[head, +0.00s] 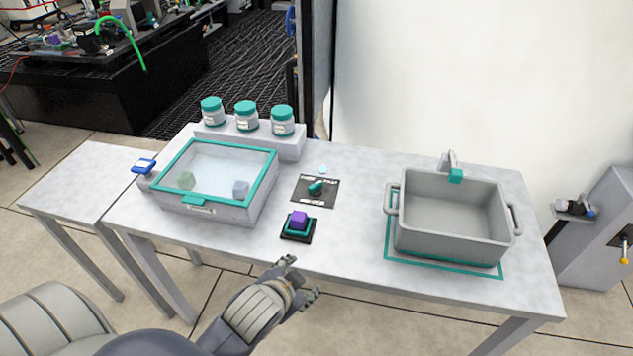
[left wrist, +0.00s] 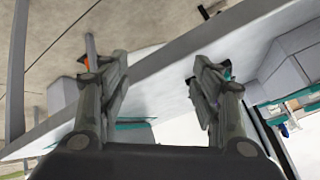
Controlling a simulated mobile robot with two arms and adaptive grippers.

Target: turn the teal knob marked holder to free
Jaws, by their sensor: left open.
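The teal knob (head: 316,187) sits on a black plate with light lettering (head: 330,200), near the middle of the table. The lettering is too small to read, and the knob lies slanted, its upper end toward the right. My left gripper (head: 300,279) is open and empty at the table's front edge, in front of the knob and well apart from it. In the left wrist view, its two spread fingers (left wrist: 163,85) show with nothing between them but the table. My right gripper is not in view.
A teal-rimmed clear-lidded box (head: 205,210) is at left, with several jars (head: 246,116) behind. A grey tote (head: 450,240) stands at right. The table is clear around the knob's right side.

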